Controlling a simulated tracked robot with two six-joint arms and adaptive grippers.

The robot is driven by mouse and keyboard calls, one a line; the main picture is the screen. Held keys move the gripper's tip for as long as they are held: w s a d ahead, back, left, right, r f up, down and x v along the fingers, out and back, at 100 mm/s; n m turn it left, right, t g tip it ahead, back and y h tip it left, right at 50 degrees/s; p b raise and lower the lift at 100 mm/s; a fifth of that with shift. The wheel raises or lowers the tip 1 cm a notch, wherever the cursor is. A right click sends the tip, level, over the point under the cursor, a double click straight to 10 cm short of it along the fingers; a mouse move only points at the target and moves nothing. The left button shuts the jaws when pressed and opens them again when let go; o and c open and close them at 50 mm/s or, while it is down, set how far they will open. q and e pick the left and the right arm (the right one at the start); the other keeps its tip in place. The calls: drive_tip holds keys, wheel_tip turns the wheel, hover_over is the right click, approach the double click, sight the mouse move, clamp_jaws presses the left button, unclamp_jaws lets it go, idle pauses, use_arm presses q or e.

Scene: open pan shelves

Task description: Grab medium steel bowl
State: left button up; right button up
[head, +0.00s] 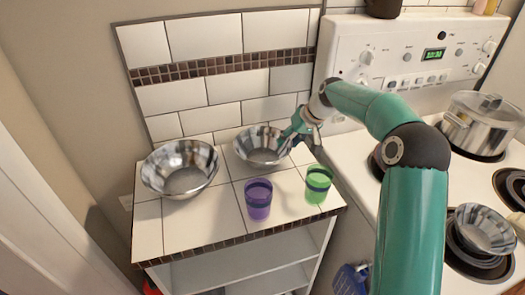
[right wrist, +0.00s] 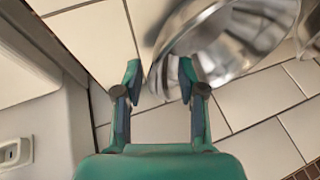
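The medium steel bowl (head: 258,150) stands upright on the tiled counter near the back wall, between a larger steel bowl and the cups. My right gripper (head: 291,135) is at the bowl's right rim. In the right wrist view my right gripper (right wrist: 160,75) has its fingers apart, and the medium steel bowl (right wrist: 228,42) lies just beyond them. Its near rim reaches between the fingertips, with the right fingertip overlapping the bowl in the picture. I cannot tell whether either finger touches it. My left gripper is not in view.
The larger steel bowl (head: 181,168) stands left on the counter (head: 205,213). A purple cup (head: 259,199) and a green cup (head: 318,184) stand in front. A small steel bowl (head: 485,230) and a lidded pot (head: 482,124) are on the stove at right.

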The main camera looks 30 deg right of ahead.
sight(287, 143)
drive_tip(key=x, duration=0.3)
drive_tip(key=shift+w+d+f, duration=0.1)
drive_tip(key=shift+d+f, duration=0.05)
clamp_jaws()
